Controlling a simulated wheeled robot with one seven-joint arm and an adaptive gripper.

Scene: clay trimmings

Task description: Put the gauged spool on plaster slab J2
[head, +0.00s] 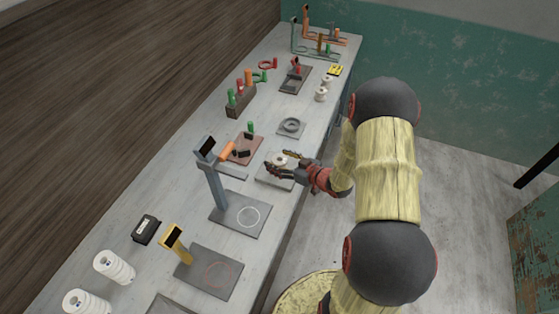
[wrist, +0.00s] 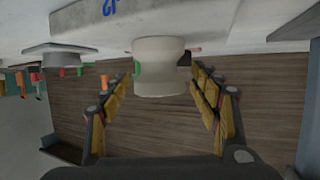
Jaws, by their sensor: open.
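A pale, cream-white spool (head: 280,159) stands on a light grey slab (head: 268,179) near the right edge of the bench. In the wrist view, which is upside down, the spool (wrist: 158,68) is upright with its end against the slab (wrist: 85,18). The slab bears a blue mark that looks like J2, partly cut off. My gripper (head: 281,165) is open at the spool, and its fingers also show in the wrist view (wrist: 161,75), one on each side of it. I cannot tell whether a finger touches it.
A blue-grey gauge stand (head: 218,190) and a yellow gauge stand (head: 183,253) stand nearer on the bench. Another slab with a grey ring (head: 290,126) lies beyond, then two small pale spools (head: 321,94). A brown board (head: 246,148) lies left of my gripper.

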